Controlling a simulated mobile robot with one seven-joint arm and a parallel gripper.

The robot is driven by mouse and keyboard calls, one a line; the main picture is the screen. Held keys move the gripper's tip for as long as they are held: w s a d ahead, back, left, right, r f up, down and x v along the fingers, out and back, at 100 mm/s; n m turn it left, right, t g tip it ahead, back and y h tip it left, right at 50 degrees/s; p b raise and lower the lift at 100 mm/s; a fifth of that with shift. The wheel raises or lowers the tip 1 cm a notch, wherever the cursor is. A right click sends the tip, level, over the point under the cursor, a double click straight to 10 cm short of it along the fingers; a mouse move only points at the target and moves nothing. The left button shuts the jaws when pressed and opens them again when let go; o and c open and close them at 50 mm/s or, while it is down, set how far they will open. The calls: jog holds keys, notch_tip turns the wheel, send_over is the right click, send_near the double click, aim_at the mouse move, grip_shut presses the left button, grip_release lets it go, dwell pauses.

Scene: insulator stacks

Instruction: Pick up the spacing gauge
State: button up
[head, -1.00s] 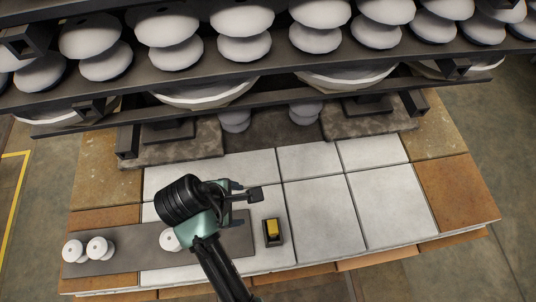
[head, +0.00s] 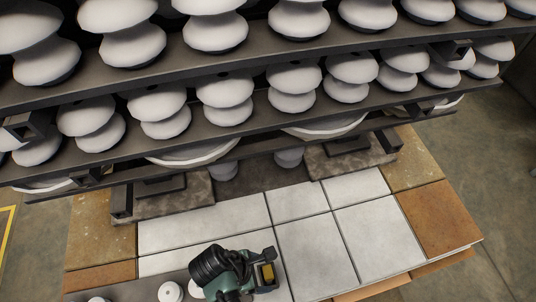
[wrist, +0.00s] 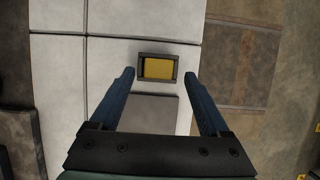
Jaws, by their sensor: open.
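A small yellow block in a dark rectangular frame, which looks like the spacing gauge (head: 268,273), lies on the pale tiled top near its front edge. In the wrist view the yellow block (wrist: 158,68) sits upper middle, its dark frame around it. My gripper (wrist: 159,75) is open, with one blue finger on each side of the block and a gap on both sides. In the head view my gripper (head: 264,266) is right at the block and partly covers it. I cannot tell how high the fingertips are above the tiles.
White insulators (head: 170,291) stand on a dark mat (head: 128,292) at the front left. Racks of stacked white insulators (head: 225,95) rise behind the tiled top. White tiles (head: 310,245) to the right of my gripper are clear.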

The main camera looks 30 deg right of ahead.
jog(key=shift+x, duration=2.2)
jog(key=shift+d, duration=0.1)
grip_shut()
